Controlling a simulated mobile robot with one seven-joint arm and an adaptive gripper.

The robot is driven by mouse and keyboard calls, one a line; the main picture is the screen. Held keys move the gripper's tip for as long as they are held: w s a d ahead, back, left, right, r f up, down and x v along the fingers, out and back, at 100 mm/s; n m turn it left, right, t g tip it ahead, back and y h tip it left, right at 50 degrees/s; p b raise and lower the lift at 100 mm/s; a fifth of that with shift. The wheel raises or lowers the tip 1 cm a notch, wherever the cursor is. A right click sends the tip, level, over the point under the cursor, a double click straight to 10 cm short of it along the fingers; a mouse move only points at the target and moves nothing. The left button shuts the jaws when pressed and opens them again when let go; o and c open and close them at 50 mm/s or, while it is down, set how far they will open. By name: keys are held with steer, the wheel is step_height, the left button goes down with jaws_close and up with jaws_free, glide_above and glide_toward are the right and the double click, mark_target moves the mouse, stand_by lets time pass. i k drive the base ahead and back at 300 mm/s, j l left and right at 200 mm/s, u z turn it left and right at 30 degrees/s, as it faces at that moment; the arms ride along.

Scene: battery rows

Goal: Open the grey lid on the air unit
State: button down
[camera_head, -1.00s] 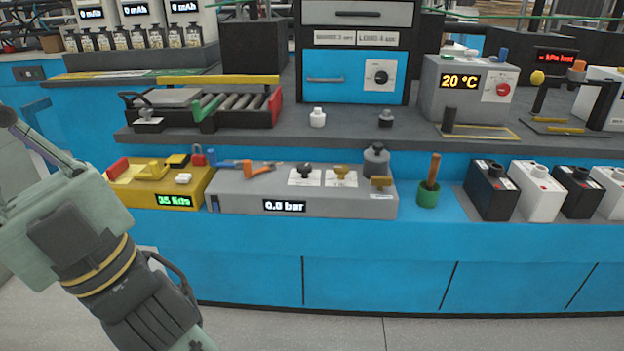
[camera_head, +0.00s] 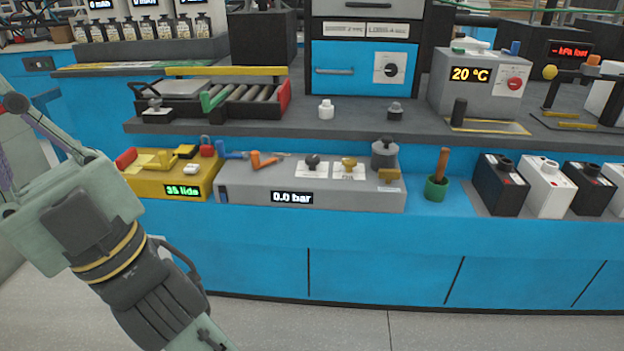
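The air unit (camera_head: 240,195) is a long, low grey box on the blue bench, left of the picture's middle. Its front display reads 0.0 bar. An orange-handled valve, a dark knob (camera_head: 312,162) and a brass-coloured knob (camera_head: 349,163) stand on its top. At its right end is a round grey canister with a grey lid (camera_head: 385,146) and a small dark top knob; the lid looks seated. A brass-coloured tap (camera_head: 389,175) sits in front of the canister. My arm fills the lower left, apart from the unit; my gripper is not in view.
A yellow box (camera_head: 205,184) stands just left of the air unit. A green cup (camera_head: 436,188) with a wooden-handled tool and several black and white batteries stand to the right. A raised grey shelf (camera_head: 350,125) runs behind the unit. The space above the unit is clear.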

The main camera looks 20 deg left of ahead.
mark_target(386, 147)
steer(key=i+j+u, duration=0.25)
steer(key=i, duration=0.3)
steer(key=i+j+u, duration=0.2)
steer(key=i, duration=0.35)
